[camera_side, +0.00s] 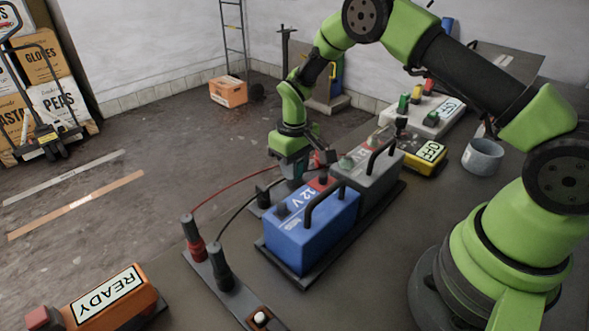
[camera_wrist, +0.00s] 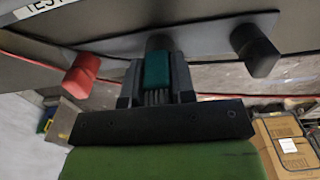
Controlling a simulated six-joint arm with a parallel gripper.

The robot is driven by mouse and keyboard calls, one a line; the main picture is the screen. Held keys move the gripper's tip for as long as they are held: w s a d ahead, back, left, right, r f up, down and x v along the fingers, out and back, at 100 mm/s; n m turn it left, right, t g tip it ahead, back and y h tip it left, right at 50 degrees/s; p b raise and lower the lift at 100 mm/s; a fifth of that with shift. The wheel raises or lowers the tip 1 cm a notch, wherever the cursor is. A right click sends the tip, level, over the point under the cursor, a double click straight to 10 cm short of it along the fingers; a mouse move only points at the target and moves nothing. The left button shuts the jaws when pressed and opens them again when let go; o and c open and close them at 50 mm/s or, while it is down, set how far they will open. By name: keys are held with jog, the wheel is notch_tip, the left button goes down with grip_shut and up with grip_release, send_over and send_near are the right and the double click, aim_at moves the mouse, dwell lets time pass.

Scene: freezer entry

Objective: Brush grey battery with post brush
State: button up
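The grey battery (camera_side: 382,180) stands upright behind the blue one in the side view, with a black handle and terminal posts on top. My gripper (camera_side: 294,165) points down just left of the batteries, apart from the grey one. In the wrist view, its fingers (camera_wrist: 157,85) close on both sides of a teal block with fine lines, which looks like the post brush (camera_wrist: 157,68). A dark round end shows beyond the block. The brush tip is mostly hidden in the side view.
The blue 12 V battery (camera_side: 312,225) stands close to my gripper. A red clamp (camera_wrist: 80,75) and a black clamp (camera_wrist: 255,50) flank it. Two cabled clamps, an orange READY box (camera_side: 112,300), a yellow OFF box (camera_side: 425,157) and a grey cup (camera_side: 483,157) stand around.

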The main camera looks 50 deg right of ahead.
grip_shut()
notch_tip(320, 180, up, 14)
dwell(1.0)
jog(key=shift+d, duration=0.1)
jog(key=s+d, duration=0.3)
jog(key=d, duration=0.1)
jog(key=s+d+r, duration=0.1)
jog(key=s+d, duration=0.3)
jog(key=d, duration=0.1)
jog(key=s+d, duration=0.3)
jog(key=d, duration=0.1)
jog(key=shift+s+d+r, duration=0.2)
jog(key=shift+r, duration=0.15)
